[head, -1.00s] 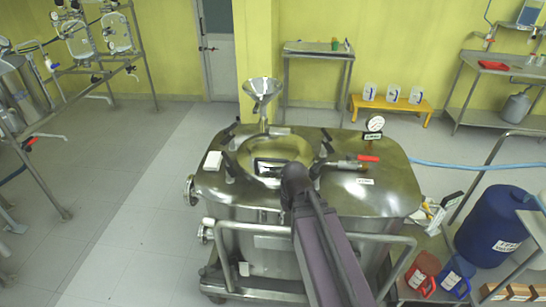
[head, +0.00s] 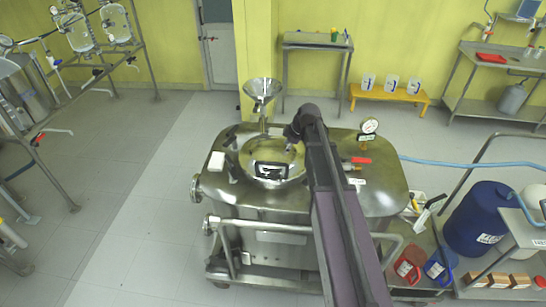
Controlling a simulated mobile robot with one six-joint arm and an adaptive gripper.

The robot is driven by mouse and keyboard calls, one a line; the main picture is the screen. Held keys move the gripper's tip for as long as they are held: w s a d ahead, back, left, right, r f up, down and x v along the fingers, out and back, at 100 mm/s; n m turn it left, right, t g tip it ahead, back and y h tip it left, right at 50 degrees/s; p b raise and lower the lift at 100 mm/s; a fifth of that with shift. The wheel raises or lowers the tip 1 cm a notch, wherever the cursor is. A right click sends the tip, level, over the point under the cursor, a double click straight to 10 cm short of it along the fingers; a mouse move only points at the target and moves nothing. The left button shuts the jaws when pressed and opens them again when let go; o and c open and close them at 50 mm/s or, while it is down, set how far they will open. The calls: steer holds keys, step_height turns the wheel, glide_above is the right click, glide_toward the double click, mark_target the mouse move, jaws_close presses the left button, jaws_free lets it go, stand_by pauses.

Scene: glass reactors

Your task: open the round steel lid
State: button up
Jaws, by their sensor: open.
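The round steel lid (head: 258,151) lies flat on top of the steel tank (head: 232,198) and looks shut. A dark-framed handle (head: 270,170) is at its near edge. Black-handled clamps (head: 229,138) stand around its left rim. My gripper (head: 292,133) is the dark end of my arm, at the right far side of the lid. It is open with nothing seen in it. Its fingertips are hard to make out, and I cannot tell whether it touches the lid. My arm hides the lid's right edge and part of the tank top.
A steel funnel (head: 262,92) rises behind the lid. A gauge (head: 369,126) and a red-handled valve (head: 361,160) stand at the tank's right. A rail (head: 265,227) runs along the front. A blue drum (head: 480,218) is at right. The floor at left is clear.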

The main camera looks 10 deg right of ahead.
mark_target(273, 163)
steer(key=shift+w+d+r+n, duration=0.15)
steer(key=shift+w+r+n, duration=0.15)
steer(key=shift+w, duration=0.15)
steer(key=shift+f, duration=0.15)
steer(key=b+x, duration=1.2)
steer(key=x, duration=0.1)
steer(key=shift+w+f, duration=0.15)
steer(key=shift+w, duration=0.1)
stand_by(0.4)
stand_by(0.4)
jaws_close()
